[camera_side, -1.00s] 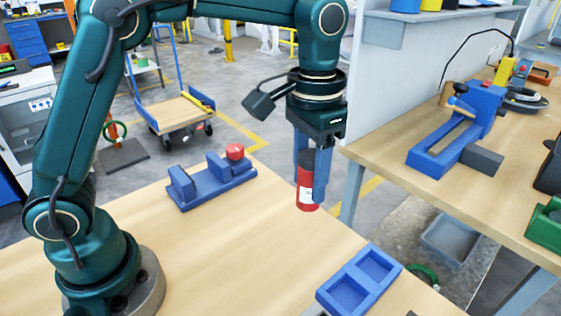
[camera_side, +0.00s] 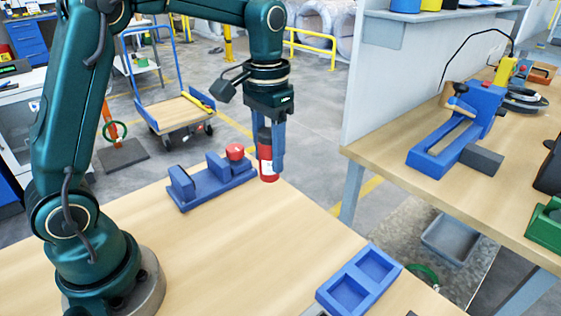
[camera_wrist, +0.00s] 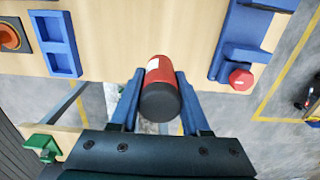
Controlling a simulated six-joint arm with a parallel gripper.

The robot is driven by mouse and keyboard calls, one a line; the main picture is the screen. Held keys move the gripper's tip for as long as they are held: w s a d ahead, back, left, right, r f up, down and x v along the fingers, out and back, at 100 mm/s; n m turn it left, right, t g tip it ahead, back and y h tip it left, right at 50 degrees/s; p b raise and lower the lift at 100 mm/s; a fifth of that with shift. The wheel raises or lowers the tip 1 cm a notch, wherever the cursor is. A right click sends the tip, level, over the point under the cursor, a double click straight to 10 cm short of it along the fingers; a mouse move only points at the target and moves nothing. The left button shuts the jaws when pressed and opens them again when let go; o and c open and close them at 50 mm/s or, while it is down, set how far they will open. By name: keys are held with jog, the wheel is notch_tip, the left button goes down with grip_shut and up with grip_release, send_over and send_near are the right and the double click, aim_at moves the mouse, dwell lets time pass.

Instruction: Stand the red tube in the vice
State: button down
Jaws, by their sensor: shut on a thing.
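My gripper (camera_side: 270,155) is shut on the red tube (camera_side: 267,168), which has a dark cap and a white label. It holds the tube upright in the air near the table's far edge. In the wrist view the tube (camera_wrist: 160,90) sits between the two blue fingers, its dark end towards the camera. The blue vice (camera_side: 205,192) lies on the table to the left of the tube, with two upright jaws and a red knob (camera_side: 235,151) at its right end. The vice (camera_wrist: 232,45) is at the upper right in the wrist view. The gap between its jaws looks empty.
A blue two-compartment tray (camera_side: 358,281) lies at the table's front right and looks empty. The wooden table (camera_side: 235,250) is clear between vice and tray. A second bench (camera_side: 395,160) with a larger blue tool stands at the right, across a gap.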

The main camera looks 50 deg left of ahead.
jog(key=s+a+n, duration=0.3)
jog(key=a, duration=0.5)
jog(key=s+a+n, duration=0.3)
jog(key=a, duration=0.5)
send_over(203, 182)
jog(key=shift+n, duration=0.4)
jog(key=shift+f, duration=4)
jog(key=shift+f, duration=0.1)
jog(key=shift+c, duration=1.9)
grip_release()
